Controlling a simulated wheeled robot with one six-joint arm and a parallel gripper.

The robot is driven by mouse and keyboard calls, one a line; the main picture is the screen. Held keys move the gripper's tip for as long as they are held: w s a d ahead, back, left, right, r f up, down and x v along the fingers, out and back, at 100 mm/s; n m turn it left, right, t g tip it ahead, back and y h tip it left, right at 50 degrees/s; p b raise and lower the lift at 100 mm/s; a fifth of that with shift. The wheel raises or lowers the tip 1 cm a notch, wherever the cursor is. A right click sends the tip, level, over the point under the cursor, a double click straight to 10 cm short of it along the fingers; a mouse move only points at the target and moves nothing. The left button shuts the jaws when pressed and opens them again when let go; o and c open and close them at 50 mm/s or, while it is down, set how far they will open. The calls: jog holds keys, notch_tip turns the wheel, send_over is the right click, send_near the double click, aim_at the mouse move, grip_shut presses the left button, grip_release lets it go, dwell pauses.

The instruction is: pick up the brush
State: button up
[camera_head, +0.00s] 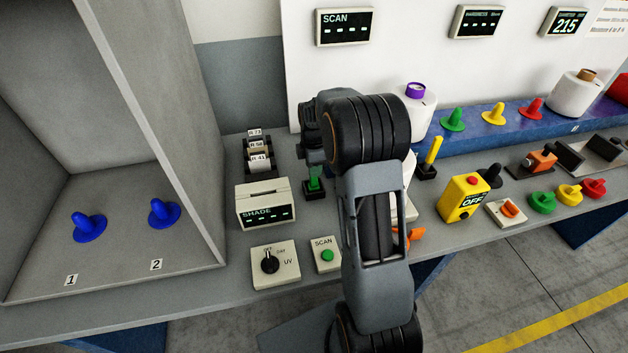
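I cannot tell for sure which thing is the brush. A green upright piece (314,184) stands in a small black base on the bench, directly below my gripper (316,162). A yellow upright stick (433,151) stands in a similar black base to the right of my arm. My gripper points down at the top of the green piece. My wrist and arm cover much of it. The fingertips are dark and small, so I cannot tell whether they are open or shut, or whether they touch the green piece.
A shade box (265,203), a UV switch box (274,265) and a scan button box (326,255) stand left of my arm. A grey booth (200,130) with two blue pegs is further left. A yellow box (463,199) and bobbins stand right. My arm hides the bench middle.

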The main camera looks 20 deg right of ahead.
grip_shut()
jog(key=shift+r, duration=0.15)
